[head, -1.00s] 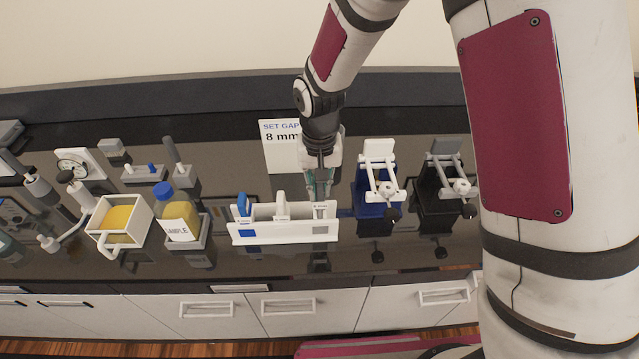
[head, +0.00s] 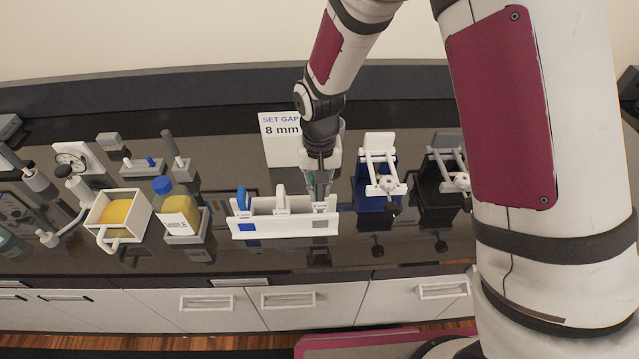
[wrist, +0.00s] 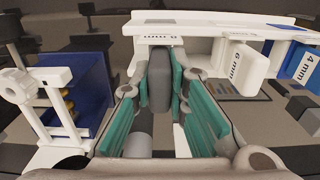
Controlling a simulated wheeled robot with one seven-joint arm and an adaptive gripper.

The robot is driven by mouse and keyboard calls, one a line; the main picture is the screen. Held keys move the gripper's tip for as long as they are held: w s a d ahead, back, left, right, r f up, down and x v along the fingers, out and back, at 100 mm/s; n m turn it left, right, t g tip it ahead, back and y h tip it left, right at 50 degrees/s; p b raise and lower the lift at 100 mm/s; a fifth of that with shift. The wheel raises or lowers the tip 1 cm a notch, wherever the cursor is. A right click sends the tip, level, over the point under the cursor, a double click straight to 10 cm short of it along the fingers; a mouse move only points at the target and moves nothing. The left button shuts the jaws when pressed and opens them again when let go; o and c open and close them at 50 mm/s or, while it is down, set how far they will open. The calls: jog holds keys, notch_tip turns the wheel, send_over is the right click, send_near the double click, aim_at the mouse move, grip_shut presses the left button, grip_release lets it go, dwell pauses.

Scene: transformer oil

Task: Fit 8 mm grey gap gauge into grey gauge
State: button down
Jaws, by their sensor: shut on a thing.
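My gripper (head: 321,192) is at the right end of the white gauge rack (head: 270,231) in the head view. In the wrist view my gripper (wrist: 159,62) has its teal fingers on both sides of the grey gap gauge (wrist: 159,85) and is shut on it. The gauge is upright at the rack (wrist: 205,36); I cannot tell whether its lower end is still in the slot. The black gauge stand with a grey plate (head: 446,140) stands at the right, partly hidden by my arm.
The blue gauge stand (head: 378,165) is between the rack and the black stand. A white 6 mm gauge (wrist: 236,64) and a blue 4 mm gauge (wrist: 303,65) are in the rack. A "SET GAP 8 mm" sign (head: 281,139) is behind; a sample bottle (head: 178,207) is left.

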jog(key=shift+f, duration=1.2)
jog(key=c, duration=1.5)
grip_release()
notch_tip(320, 180, up, 12)
jog(key=shift+r, duration=0.1)
